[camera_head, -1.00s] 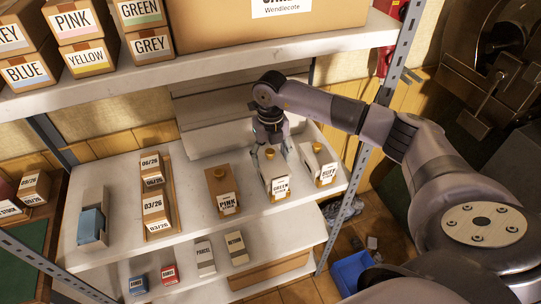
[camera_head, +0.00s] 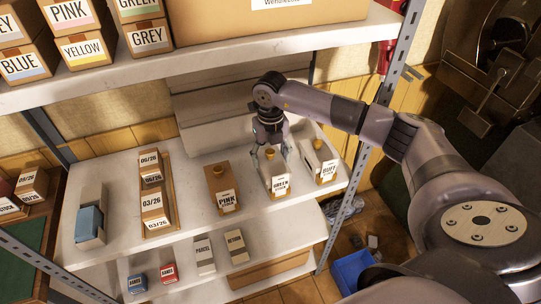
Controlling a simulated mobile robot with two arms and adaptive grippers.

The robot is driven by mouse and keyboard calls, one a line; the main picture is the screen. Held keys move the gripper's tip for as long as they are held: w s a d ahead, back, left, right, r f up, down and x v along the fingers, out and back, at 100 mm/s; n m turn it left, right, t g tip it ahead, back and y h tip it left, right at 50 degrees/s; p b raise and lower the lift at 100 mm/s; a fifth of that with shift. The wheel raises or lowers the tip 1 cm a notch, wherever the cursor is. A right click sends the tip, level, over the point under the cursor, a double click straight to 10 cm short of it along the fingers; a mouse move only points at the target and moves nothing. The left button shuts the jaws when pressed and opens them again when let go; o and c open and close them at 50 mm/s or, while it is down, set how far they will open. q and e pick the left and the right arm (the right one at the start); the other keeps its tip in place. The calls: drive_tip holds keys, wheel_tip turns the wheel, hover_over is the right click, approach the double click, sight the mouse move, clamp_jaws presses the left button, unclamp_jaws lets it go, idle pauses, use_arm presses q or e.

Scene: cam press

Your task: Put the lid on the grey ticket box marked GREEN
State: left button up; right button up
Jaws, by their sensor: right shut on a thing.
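The grey ticket box marked GREEN (camera_head: 279,186) stands on the middle shelf, its label facing front. A pale lid with a brass knob (camera_head: 270,154) is at the top of this box. My right gripper (camera_head: 270,156) comes down from above and is shut on the lid, its fingers at either side by the knob. I cannot tell from this angle whether the lid rests fully on the box. My left gripper is not in view.
A brown box marked PINK (camera_head: 223,190) stands to the left, and a pale box marked BUFF (camera_head: 321,164) stands close on the right; both have brass knobs. Dated boxes (camera_head: 154,204) and a blue block (camera_head: 90,223) are farther left. The upper shelf (camera_head: 190,68) overhangs behind.

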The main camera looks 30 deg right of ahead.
drive_tip(key=shift+f+b, duration=0.4)
drive_tip(key=shift+f, duration=0.1)
idle(0.3)
drive_tip(key=o, duration=1.2)
drive_tip(key=shift+r, duration=0.1)
wheel_tip(320, 180, up, 7)
drive_tip(key=shift+r, duration=0.2)
